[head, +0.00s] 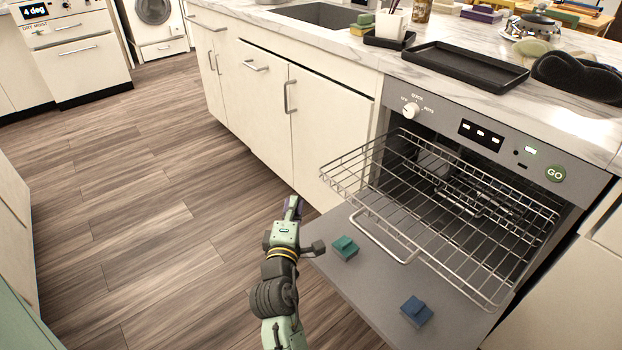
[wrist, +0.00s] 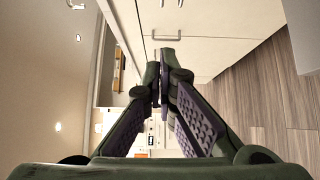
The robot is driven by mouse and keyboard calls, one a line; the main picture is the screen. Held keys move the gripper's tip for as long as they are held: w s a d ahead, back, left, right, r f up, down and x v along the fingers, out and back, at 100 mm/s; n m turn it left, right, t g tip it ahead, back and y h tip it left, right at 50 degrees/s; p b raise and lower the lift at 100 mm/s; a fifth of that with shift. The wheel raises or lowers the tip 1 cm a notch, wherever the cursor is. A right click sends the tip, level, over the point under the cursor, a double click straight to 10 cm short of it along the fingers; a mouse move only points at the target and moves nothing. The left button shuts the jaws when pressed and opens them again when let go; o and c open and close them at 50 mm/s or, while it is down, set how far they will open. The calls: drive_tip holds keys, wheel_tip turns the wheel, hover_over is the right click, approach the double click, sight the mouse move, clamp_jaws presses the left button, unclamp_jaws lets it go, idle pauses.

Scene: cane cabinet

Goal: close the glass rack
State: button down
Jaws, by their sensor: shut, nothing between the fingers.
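The glass rack (head: 440,205) is a wire rack pulled out of the grey dishwasher-like appliance (head: 520,168) under the counter at the right of the head view. It hangs over the appliance's lowered door (head: 375,295), with a wire handle loop (head: 383,240) at its front. My gripper (head: 292,207) is shut and empty. It is to the left of the rack and the door's edge, apart from the rack's wires in the picture. In the wrist view the fingers (wrist: 162,92) point toward pale cabinet fronts, and the rack does not show there.
A teal block (head: 344,247) and a blue block (head: 416,310) lie on the lowered door. White cabinets (head: 265,100) with bar handles stand left of the appliance. A black tray (head: 465,68) is on the counter. The wooden floor (head: 160,200) is clear to the left.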

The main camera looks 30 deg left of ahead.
drive_tip(key=w+a+p, duration=0.2)
drive_tip(key=w, duration=0.8)
drive_tip(key=shift+w+p, duration=0.3)
drive_tip(key=shift+w, duration=0.1)
drive_tip(key=shift+w, duration=0.1)
